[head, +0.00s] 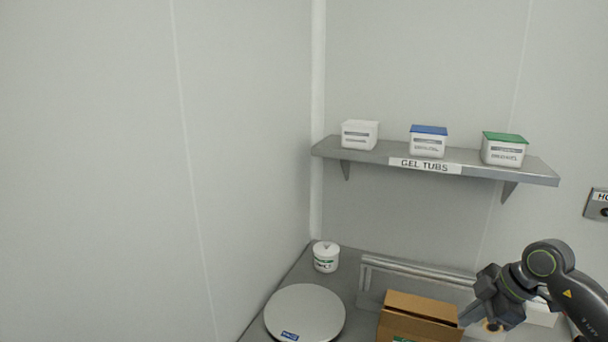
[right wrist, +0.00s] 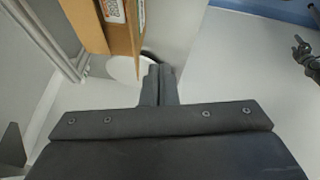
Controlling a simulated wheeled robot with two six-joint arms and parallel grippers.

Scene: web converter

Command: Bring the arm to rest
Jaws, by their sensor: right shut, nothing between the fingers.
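My right arm comes in from the right in the head view. Its gripper (head: 467,317) points down and left, just right of the open-looking cardboard box (head: 419,306). In the right wrist view the two dark fingers (right wrist: 159,80) are together with nothing between them. The box (right wrist: 118,28) stands just beyond them at the upper left there; I cannot tell whether they touch it. A small dark jointed part (right wrist: 306,55) at the right edge of that view looks like my left arm's end; its jaws are too small to read.
A round pale scale plate (head: 305,313) and a white lidded tub (head: 326,257) stand on the grey bench left of the box. A low metal rail (head: 418,270) runs behind it. A wall shelf (head: 376,155) labelled GEL TUBS holds white (head: 360,135), blue-lidded (head: 428,142) and green-lidded (head: 503,150) tubs.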

